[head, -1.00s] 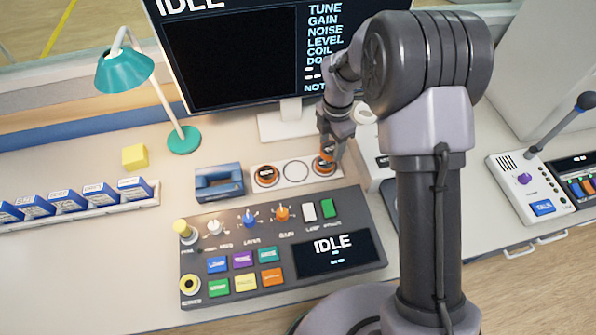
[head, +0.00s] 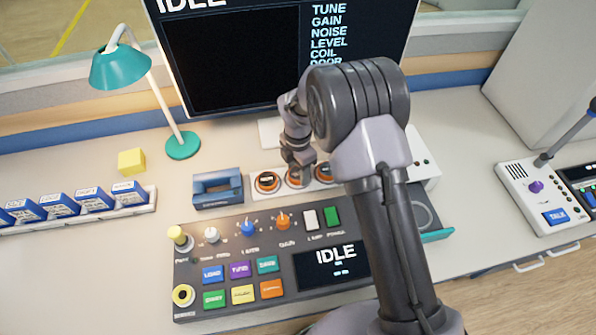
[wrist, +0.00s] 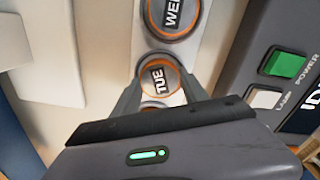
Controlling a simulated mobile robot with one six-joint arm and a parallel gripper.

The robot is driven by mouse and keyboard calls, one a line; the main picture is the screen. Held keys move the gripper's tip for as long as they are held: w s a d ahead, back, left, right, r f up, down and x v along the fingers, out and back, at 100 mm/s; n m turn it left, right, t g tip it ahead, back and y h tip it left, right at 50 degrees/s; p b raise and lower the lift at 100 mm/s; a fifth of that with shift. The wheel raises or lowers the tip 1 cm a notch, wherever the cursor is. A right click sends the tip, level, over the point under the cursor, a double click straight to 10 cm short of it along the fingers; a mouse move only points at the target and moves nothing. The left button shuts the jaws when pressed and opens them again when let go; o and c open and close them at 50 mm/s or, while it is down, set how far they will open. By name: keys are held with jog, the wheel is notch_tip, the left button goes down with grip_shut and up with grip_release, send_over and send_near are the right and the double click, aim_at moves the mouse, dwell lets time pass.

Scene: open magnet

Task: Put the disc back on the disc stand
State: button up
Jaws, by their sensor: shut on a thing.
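The disc stand (head: 254,190) is a pale strip behind the grey control panel. My gripper (head: 297,175) is over its middle spot, shut on an orange-rimmed disc marked TUE (wrist: 158,79), with a finger on each side of it. The TUE disc appears low at the middle spot; whether it touches the stand I cannot tell. A disc marked WED (wrist: 173,16) sits on the stand's right spot and also shows in the head view (head: 323,172). Another disc (head: 267,181) sits on the left spot; in the wrist view it is mostly hidden behind my gripper.
The control panel (head: 215,250) with knobs and buttons lies in front of the stand. A blue holder (head: 218,188) stands just left. The monitor (head: 235,60) is behind. A teal-edged dark unit (head: 437,235) is partly behind my arm at right. A teal lamp (head: 122,68) stands at back left.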

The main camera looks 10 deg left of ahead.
jog(key=shift+f, duration=0.1)
jog(key=o, duration=1.4)
notch_tip(320, 180, up, 12)
jog(key=p, duration=0.5)
notch_tip(320, 180, up, 13)
jog(key=m+t+y, duration=0.1)
jog(key=m, duration=0.7)
send_over(298, 173)
jog(key=s+d, duration=0.3)
jog(key=d, duration=0.3)
jog(key=s+d+r+m+t+y, duration=0.1)
jog(key=s+d+r+m+t, duration=0.1)
jog(key=s+d+r+m, duration=0.45)
jog(key=s+d+r+m+t, duration=0.1)
jog(key=s+d+r+m, duration=0.3)
jog(key=s+r+m, duration=0.35)
jog(key=s+m, duration=0.3)
jog(key=s+d+f+m+t, duration=0.1)
jog(key=s+m, duration=0.2)
jog(key=s+f+m, duration=0.1)
jog(key=s+m, duration=0.1)
jog(key=s, duration=0.1)
jog(key=shift+s+d+f+m+t, duration=0.15)
jog(key=shift+d+f+m+t, duration=0.15)
jog(key=shift+m+t, duration=0.1)
